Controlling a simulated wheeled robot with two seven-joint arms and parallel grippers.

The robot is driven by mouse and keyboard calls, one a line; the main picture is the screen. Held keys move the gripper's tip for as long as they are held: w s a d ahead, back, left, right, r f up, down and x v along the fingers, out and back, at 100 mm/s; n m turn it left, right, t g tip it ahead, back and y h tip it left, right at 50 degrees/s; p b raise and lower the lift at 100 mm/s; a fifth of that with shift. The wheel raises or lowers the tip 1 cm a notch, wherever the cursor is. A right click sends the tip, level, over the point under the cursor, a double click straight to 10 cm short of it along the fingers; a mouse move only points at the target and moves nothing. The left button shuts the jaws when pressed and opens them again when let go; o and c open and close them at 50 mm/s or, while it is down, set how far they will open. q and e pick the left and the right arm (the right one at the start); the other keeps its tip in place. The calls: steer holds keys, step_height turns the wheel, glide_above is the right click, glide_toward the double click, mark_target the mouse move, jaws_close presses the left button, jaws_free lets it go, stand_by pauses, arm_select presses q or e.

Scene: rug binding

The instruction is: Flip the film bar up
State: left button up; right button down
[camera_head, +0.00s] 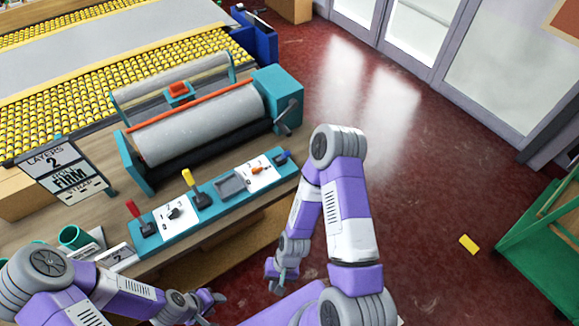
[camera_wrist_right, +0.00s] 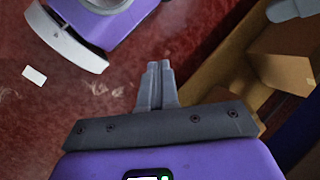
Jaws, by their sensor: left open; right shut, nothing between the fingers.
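The teal machine (camera_head: 140,172) stands on the wooden table with a large grey roller (camera_head: 200,128). An orange-red bar (camera_head: 190,100) runs along the roller's upper edge, with a red block on a teal mount (camera_head: 178,92) behind it. A thin raised frame stands behind that; I cannot tell for certain which part is the film bar. My left gripper (camera_head: 212,300) is open and empty, low at the table's front side, well away from the machine. My right gripper (camera_head: 274,280) is shut and empty, below the table's right end; its closed fingers show in the right wrist view (camera_wrist_right: 156,84).
A teal control panel (camera_head: 150,243) with red, yellow, orange and blue levers lies in front of the machine. A sign (camera_head: 66,175) reads "LAYERS 2 FIRM". A crank (camera_head: 287,115) sticks out at the machine's right. Cardboard boxes (camera_wrist_right: 285,70) are near my right gripper. The red floor at right is mostly clear.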

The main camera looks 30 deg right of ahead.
steer(key=s+a+r+m+g+y+b, duration=0.25)
steer(key=s+a+m+y, duration=0.35)
steer(key=m, duration=0.6)
steer(key=w+d+r+m+t+y+b, duration=0.1)
steer(key=w+d+r+m+t+y, duration=0.15)
steer(key=w+m+t+y, duration=0.3)
steer(key=w+d+r+m+t+y+b, duration=0.1)
steer(key=w+d+r+m+t+y, duration=0.2)
steer(key=w+m, duration=0.45)
steer(key=w+d+r+m+t+h+b, duration=0.1)
steer(key=w+d+m+t+h, duration=0.2)
steer(key=d+m+t+h, duration=0.6)
steer(key=w+d+r+m+t+h+b, duration=0.1)
steer(key=w+d+r+m+t+h, duration=0.1)
steer(key=d+m+t+h, duration=0.6)
steer(key=w+d+m+t, duration=0.1)
steer(key=d+m+t, duration=0.1)
steer(key=d+m, duration=0.3)
steer(key=shift+w+h, duration=0.2)
steer(key=shift+h, duration=0.15)
